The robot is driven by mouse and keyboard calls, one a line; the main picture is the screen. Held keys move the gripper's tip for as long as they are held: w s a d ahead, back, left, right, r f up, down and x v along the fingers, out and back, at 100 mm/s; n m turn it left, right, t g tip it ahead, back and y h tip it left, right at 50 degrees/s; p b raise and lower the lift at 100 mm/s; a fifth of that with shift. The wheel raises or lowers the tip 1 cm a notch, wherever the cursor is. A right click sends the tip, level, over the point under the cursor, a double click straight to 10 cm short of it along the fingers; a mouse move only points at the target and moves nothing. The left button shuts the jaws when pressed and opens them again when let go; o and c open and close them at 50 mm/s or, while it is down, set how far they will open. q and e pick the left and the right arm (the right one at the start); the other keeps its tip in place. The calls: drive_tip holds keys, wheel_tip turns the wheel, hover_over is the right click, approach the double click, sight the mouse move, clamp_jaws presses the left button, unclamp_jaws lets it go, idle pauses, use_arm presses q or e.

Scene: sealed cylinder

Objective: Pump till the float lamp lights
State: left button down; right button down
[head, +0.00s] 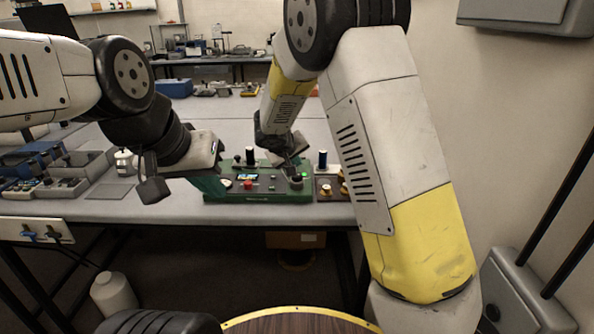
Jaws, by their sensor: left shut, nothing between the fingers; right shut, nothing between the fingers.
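A green console (262,194) stands at the front of the grey bench. Its top carries a small lit display (247,177), a red button (249,185), an upright black-topped part (250,155) and a dark round knob (296,183) at the right end. I cannot make out which part is the pump or the float lamp. My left gripper (153,188) is shut and empty, left of the console and apart from it. My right gripper (291,163) is shut and empty over the console's right part; I cannot tell whether it touches anything. My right arm hides some of the area behind.
A brown panel (330,182) with brass knobs and a blue-topped cylinder adjoins the console's right end. Grey trays (68,187) and a white jar (124,162) stand to the left. A round wooden stool top (300,322) is below in front. The bench behind the console is mostly clear.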

sight(296, 177)
drive_tip(key=shift+r, duration=1.85)
